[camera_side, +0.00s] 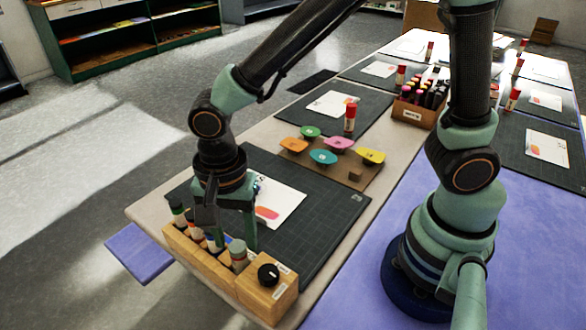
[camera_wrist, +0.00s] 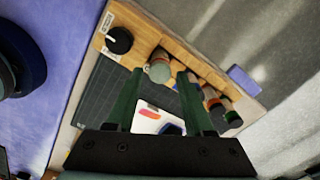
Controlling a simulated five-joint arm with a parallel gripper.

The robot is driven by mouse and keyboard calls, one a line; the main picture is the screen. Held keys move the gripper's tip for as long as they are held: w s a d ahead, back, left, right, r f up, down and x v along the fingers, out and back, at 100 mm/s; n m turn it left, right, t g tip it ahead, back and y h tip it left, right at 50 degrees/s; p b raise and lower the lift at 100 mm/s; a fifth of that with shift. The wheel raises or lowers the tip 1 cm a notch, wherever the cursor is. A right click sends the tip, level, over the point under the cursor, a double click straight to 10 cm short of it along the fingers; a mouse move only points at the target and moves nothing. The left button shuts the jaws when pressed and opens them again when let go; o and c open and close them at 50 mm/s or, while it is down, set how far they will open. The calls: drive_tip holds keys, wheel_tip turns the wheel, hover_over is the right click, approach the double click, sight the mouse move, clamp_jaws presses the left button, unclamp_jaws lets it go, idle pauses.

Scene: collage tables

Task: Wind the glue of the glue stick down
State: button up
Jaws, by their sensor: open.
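My gripper (camera_side: 231,242) is open, pointing down over the wooden rack at the front of the near table. In the wrist view, the fingers of my gripper (camera_wrist: 159,74) stand on either side of a cylinder with a grey-green top (camera_wrist: 158,68); contact cannot be told. This cylinder (camera_side: 238,252) stands upright in the rack beside a black knob. Several other upright sticks (camera_side: 178,212) stand in the rack, partly hidden by my fingers. I cannot tell which stick is the task's.
The wooden rack (camera_side: 205,262) ends in a block with a black knob (camera_side: 268,274). A dark cutting mat (camera_side: 310,232) with a printed sheet (camera_side: 280,208) lies behind it. A board with coloured pads (camera_side: 323,157) and a crate of markers (camera_side: 413,112) stand farther back.

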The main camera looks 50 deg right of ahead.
drive_tip(key=shift+f, duration=0.4)
idle(0.3)
drive_tip(key=c, duration=0.8)
